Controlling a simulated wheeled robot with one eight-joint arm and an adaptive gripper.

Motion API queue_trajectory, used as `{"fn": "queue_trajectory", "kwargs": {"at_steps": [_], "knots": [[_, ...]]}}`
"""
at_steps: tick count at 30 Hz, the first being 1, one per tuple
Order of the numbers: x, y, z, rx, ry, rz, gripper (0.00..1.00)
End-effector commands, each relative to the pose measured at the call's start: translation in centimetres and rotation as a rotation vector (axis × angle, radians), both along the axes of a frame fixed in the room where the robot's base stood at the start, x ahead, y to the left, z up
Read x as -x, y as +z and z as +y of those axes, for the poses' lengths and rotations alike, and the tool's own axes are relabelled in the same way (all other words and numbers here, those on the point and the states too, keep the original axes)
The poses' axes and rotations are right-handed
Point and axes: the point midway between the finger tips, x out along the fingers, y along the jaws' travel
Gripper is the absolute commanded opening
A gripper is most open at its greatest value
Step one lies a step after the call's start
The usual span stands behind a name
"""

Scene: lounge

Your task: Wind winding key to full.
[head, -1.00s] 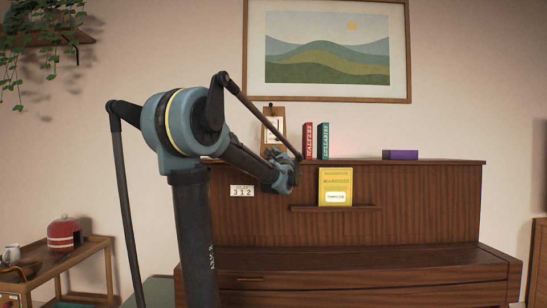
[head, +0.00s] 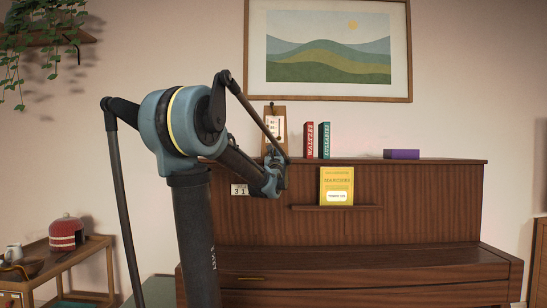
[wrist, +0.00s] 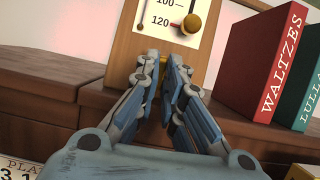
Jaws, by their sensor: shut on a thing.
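The metronome (head: 267,144) stands upright on top of the piano, partly behind my arm. In the wrist view its wooden case and white scale (wrist: 158,22) show, with a round brass weight (wrist: 192,24) over the scale. My gripper (wrist: 164,72) is at the lower front of the case. Its two fingers are closed on a small brass piece, the winding key (wrist: 163,62), of which only a sliver shows between the fingertips. How far the key is turned cannot be seen. In the head view the wrist (head: 272,178) hides the fingers.
A red book (head: 309,140) and a green book (head: 325,140) stand right of the metronome. A purple box (head: 401,154) lies farther right on the piano top (head: 450,161). A yellow music book (head: 337,185) rests on the ledge. A number plate (head: 239,190) is partly covered by my arm.

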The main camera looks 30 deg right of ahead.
Motion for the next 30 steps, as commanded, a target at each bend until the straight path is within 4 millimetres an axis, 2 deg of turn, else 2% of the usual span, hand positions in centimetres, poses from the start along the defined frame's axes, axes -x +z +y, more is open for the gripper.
{"fn": "queue_trajectory", "kwargs": {"at_steps": [10, 11, 12, 13, 24, 30], "knots": [[-0.2, 0.0, 0.1, 0.000, 0.003, 0.000, 0.00], [-0.2, 0.0, 0.1, 0.000, 0.003, 0.000, 0.15], [-0.2, 0.0, 0.1, 0.000, 0.003, 0.000, 0.24], [-0.2, 0.0, 0.1, 0.000, 0.003, 0.000, 0.28], [0.1, 0.0, 0.1, 0.000, 0.001, -0.001, 0.28], [1.8, -0.9, 1.1, 0.000, 0.000, 0.000, 0.28]]}}
